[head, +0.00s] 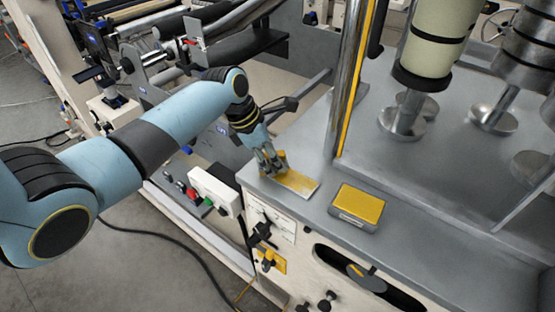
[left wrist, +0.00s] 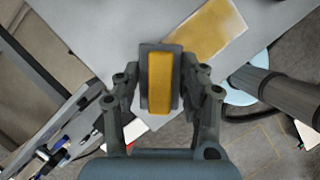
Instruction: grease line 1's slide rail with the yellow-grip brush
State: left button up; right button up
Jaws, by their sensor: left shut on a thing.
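My left gripper (head: 270,163) is low over the near left corner of the grey machine top. It is shut on the yellow-grip brush, whose yellow grip (left wrist: 160,82) with dark sides sits between the fingers in the left wrist view. In the head view the fingers mostly hide the brush, and I cannot make out its bristles. Beside the gripper lies a flat pale plate with a yellow patch (head: 299,184); it also shows in the left wrist view (left wrist: 207,32). A polished upright post with a yellow strip (head: 352,85) rises behind it. I cannot tell which part is line 1's slide rail. My right gripper is out of view.
A grey box with a yellow top (head: 359,205) sits on the machine top (head: 430,225) right of the plate. Metal rollers on discs (head: 403,118) stand farther back. Knobs and an oval slot are on the front panel. A white button box (head: 214,190) is left of the corner.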

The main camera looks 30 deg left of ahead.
aim_at(298, 178)
pick_arm(q)
jog(key=shift+w+a, duration=0.2)
jog(key=shift+a, duration=1.2)
jog(key=shift+d, duration=0.15)
jog(key=shift+d, duration=0.2)
jog(key=shift+s+d+f, duration=0.1)
jog(key=shift+s+d, duration=0.1)
jog(key=shift+d, duration=1.75)
jog(key=shift+s+d+f, duration=0.1)
jog(key=shift+s+d, duration=0.05)
jog(key=shift+d, duration=1.75)
jog(key=shift+s+d+r, duration=0.1)
jog(key=shift+d, duration=1.55)
jog(key=shift+s+d+r, duration=0.1)
jog(key=shift+d, duration=1.55)
jog(key=shift+w+a+f, duration=0.1)
jog(key=shift+w+a, duration=0.1)
jog(key=shift+a, duration=2.3)
jog(key=shift+w+a+r, duration=0.1)
jog(key=shift+w+a, duration=0.1)
jog(key=shift+a, duration=2.3)
jog(key=shift+w+a+f, duration=0.1)
jog(key=shift+w+a, duration=0.1)
jog(key=shift+a, duration=2.3)
